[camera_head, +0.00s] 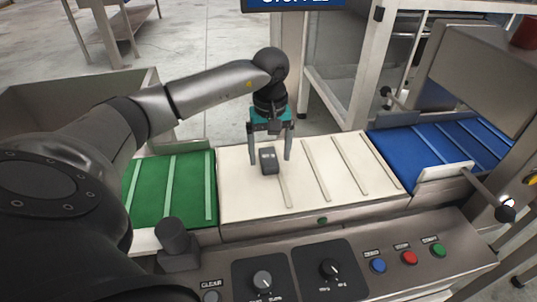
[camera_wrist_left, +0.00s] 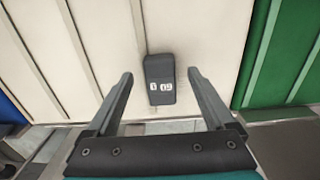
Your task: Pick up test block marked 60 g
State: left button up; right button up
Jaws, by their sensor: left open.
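A small dark grey block (camera_head: 268,164) lies on the white belt section (camera_head: 235,195). In the left wrist view the block (camera_wrist_left: 160,67) shows white characters that look like an upside-down 60, though they are not crisp. My left gripper (camera_head: 270,158) is open and empty, pointing down over the block. In the left wrist view its fingertips (camera_wrist_left: 161,75) appear on either side of the block with gaps. I cannot tell how far the tips are above the belt. My right gripper is not in view.
A green belt section (camera_head: 145,190) lies left of the white one, and a blue one (camera_head: 430,140) lies right. Thin raised slats cross the belts. A control panel (camera_head: 340,270) with knobs and coloured buttons is in front. A metal bin (camera_head: 75,95) stands behind on the left.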

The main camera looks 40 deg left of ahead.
aim_at(269, 161)
pick_arm(q)
jog(key=shift+f+b, duration=0.3)
jog(key=shift+f, duration=0.9)
jog(key=shift+c, duration=0.2)
grip_shut()
